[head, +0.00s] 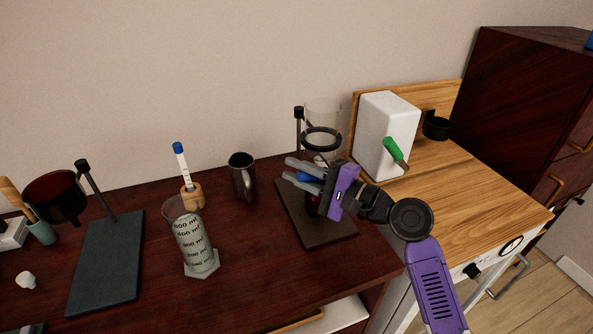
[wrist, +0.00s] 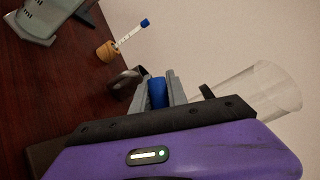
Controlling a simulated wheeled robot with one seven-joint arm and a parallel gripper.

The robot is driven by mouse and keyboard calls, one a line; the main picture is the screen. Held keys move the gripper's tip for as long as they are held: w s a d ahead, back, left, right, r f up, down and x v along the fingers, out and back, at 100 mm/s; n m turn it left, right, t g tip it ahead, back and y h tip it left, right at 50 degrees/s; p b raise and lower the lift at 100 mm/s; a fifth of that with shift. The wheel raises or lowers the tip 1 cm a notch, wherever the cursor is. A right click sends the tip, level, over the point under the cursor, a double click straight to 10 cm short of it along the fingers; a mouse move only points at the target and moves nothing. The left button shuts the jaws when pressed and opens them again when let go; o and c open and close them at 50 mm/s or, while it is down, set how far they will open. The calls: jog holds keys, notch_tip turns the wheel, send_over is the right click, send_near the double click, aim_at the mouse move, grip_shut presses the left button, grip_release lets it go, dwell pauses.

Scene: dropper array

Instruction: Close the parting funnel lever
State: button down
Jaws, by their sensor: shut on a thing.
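The parting funnel (head: 322,115) is a clear glass vessel held upright in a black ring on a dark stand at the back of the table. Its glass also shows at the right of the wrist view (wrist: 272,88). The blue lever (head: 303,177) is below the ring, and it shows between the fingers in the wrist view (wrist: 157,92). My gripper (head: 302,172) reaches in from the right and is shut on the blue lever. The purple gripper body hides the lower funnel and part of the stand.
A metal mug (head: 242,176) stands left of the funnel stand's base (head: 329,229). A graduated beaker (head: 194,238) and a blue-capped dropper in a wooden holder (head: 193,195) are further left. A white box with a green handle (head: 385,135) stands on the wooden counter to the right.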

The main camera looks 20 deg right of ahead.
notch_tip(320, 180, down, 2)
jog(key=n+g+h+p, duration=0.1)
jog(key=n+p, duration=0.1)
jog(key=shift+p, duration=0.4)
jog(key=c, duration=1.6)
grip_release()
jog(key=shift+b+v, duration=0.65)
jog(key=shift+v, duration=3.3)
jog(key=shift+r, duration=0.15)
